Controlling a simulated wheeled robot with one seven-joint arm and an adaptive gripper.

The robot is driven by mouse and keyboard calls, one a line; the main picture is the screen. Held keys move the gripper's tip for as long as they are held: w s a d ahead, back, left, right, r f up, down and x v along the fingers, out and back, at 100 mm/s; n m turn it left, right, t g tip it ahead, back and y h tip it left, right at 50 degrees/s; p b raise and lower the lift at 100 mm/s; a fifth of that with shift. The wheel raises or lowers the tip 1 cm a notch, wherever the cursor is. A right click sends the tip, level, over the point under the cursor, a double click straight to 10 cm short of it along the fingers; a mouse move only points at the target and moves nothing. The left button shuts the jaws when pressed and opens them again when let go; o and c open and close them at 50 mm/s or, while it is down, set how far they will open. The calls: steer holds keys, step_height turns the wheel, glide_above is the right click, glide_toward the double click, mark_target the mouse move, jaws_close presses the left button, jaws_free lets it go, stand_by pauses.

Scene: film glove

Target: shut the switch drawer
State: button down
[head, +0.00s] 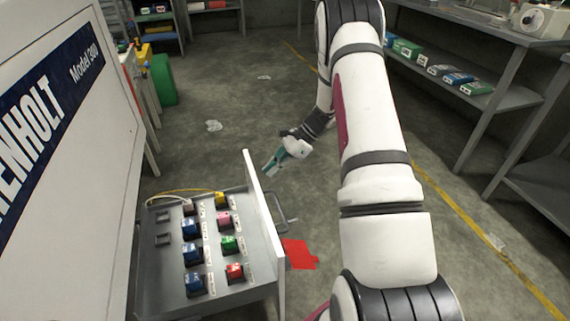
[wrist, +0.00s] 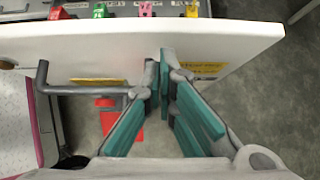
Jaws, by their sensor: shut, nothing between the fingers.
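The switch drawer (head: 169,262) is pulled out from the machine at the left in the head view. It holds several coloured switches in two columns. Its white front panel (head: 263,215) faces right, with a grey bar handle (head: 284,212) on it. In the wrist view the front panel (wrist: 120,47) spans the upper part, and the handle (wrist: 62,88) is at the left. My gripper (head: 270,167) is shut and empty, near the far end of the panel on its outer side. In the wrist view its fingertips (wrist: 165,58) overlap the panel; I cannot tell whether they touch it.
The white machine (head: 75,130) stands at the left. A red patch (head: 300,254) lies on the floor beside the drawer. Shelves (head: 470,85) with several boxes stand at the right. The floor between is mostly clear, with a few scraps and a yellow line.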

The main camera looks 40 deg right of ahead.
steer(key=shift+w+a, duration=0.2)
steer(key=shift+a, duration=0.55)
steer(key=shift+a, duration=0.15)
steer(key=w+a, duration=0.3)
steer(key=a, duration=0.7)
steer(key=w+a, duration=0.3)
steer(key=a, duration=0.7)
steer(key=w+a, duration=0.3)
steer(key=a, duration=0.6)
steer(key=shift+w+a, duration=0.35)
steer(key=shift+a, duration=0.05)
